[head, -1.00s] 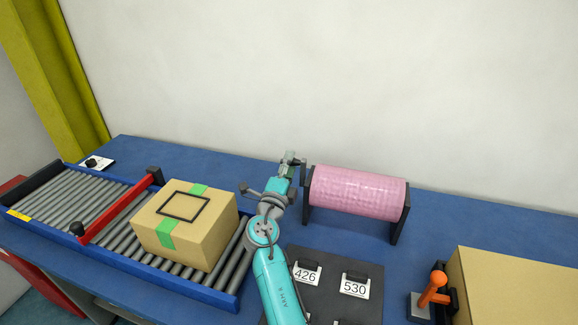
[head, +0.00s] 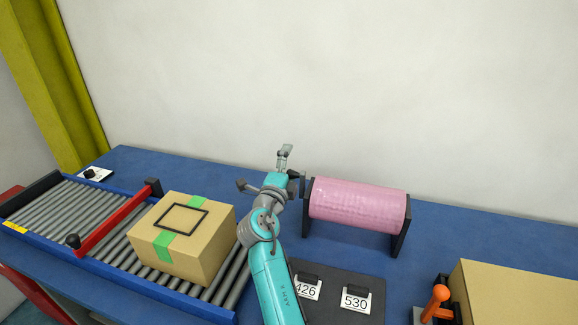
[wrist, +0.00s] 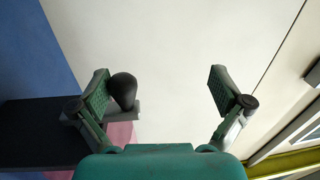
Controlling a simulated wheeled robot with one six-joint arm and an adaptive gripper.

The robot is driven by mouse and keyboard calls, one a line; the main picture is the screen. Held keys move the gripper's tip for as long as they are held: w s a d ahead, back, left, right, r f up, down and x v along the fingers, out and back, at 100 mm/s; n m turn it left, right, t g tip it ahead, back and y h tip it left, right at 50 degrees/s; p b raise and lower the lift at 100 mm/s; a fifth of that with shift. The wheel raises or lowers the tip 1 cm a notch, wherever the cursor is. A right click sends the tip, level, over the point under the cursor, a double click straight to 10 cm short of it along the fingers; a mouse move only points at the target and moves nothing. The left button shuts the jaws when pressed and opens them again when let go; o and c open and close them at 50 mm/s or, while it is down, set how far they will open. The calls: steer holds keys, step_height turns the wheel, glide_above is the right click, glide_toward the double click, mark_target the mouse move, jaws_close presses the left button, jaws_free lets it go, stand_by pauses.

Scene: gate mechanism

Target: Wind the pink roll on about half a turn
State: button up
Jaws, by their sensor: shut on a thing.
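The pink roll (head: 357,206) lies level between dark end supports on the blue bench, right of my arm in the head view. A dark crank part (head: 294,176) shows at its left end, partly hidden by my gripper (head: 285,153). A wide gap shows between the knob and the right finger. A strip of the pink roll (wrist: 118,133) shows below the knob.
A cardboard box (head: 183,240) sits on the roller conveyor (head: 67,213) at left, beside a red bar (head: 112,219). A dark board with numbered tags (head: 335,292) lies in front of the roll. An orange lever (head: 436,300) and another box (head: 520,292) stand at right.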

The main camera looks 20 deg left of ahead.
steer(key=shift+t, duration=0.6)
steer(key=r, duration=0.6)
steer(key=shift+s+r, duration=0.3)
steer(key=shift+s, duration=0.05)
steer(key=shift+g, duration=0.5)
step_height(320, 180, down, 5)
steer(key=shift+f, duration=0.2)
steer(key=shift+s+a+f, duration=0.1)
steer(key=shift+s+f, duration=0.15)
steer(key=shift+s, duration=0.55)
steer(key=shift+s+a+f, duration=0.1)
steer(key=shift+s+f, duration=0.15)
steer(key=shift+s, duration=0.55)
steer(key=shift+c, duration=1.4)
steer(key=shift+s+d, duration=0.1)
steer(key=shift+s, duration=0.45)
steer(key=shift+c, duration=0.5)
steer(key=s+f, duration=0.2)
steer(key=s, duration=0.5)
steer(key=shift+s+f, duration=0.2)
steer(key=shift+f, duration=0.2)
